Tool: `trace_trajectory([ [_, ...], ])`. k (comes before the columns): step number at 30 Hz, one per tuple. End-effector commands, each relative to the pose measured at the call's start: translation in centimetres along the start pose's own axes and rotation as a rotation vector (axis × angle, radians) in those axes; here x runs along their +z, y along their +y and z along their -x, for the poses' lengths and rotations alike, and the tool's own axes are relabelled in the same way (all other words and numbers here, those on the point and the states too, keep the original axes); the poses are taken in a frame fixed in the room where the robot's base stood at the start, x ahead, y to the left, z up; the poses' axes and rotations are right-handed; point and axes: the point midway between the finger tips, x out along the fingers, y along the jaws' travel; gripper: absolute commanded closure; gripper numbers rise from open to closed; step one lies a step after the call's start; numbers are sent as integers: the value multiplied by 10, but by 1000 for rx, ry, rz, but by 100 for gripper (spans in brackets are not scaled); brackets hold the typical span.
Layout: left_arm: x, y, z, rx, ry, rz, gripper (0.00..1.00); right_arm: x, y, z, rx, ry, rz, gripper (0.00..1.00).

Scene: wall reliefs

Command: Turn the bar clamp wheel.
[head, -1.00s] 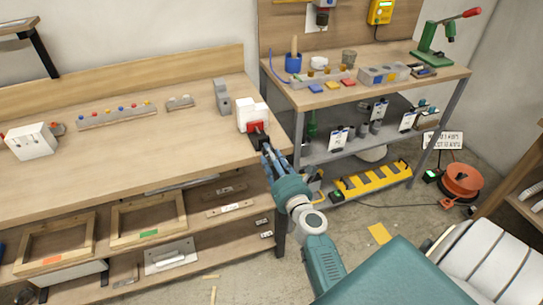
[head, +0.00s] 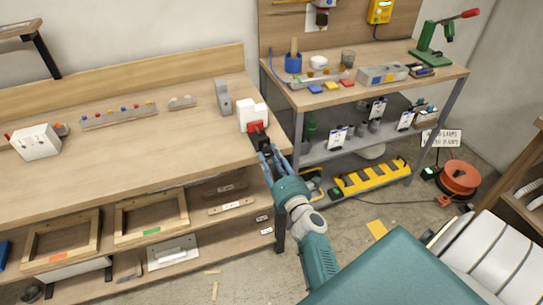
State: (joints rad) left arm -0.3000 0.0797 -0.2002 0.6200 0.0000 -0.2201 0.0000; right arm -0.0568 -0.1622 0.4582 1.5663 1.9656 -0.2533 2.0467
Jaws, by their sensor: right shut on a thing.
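A clamp with a red part (head: 256,127) and a white block (head: 252,113) stands near the right front corner of the long wooden bench. I take it to be the bar clamp. My right gripper (head: 266,150) reaches up to it from the front edge and is shut at the clamp's dark front end, where the wheel would be. The fingers hide most of the wheel, so its shape and angle cannot be made out. My left gripper does not show.
The long bench (head: 110,165) holds a grey block (head: 222,97), a row of coloured knobs (head: 118,115) and a white box (head: 36,142). A second bench (head: 350,95) with small parts stands behind to the right. Wooden frames (head: 152,216) lie on the shelf below.

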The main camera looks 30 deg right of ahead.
Motion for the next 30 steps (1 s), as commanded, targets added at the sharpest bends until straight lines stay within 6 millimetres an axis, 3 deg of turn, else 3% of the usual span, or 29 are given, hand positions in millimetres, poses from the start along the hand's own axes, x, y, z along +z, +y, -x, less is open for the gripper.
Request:
trace_trajectory([
  [18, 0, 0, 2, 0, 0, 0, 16, 1, 0, 0, 0, -2, -39, 94],
  [19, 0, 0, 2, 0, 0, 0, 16, 1, 0, 0, 0, -2, -39, 64],
  [21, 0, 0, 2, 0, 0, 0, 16, 1, 0, 0, 0, -2, -39, 50],
  [30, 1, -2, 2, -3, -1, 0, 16, 1, 0, 0, 0, -1, -37, 49],
])
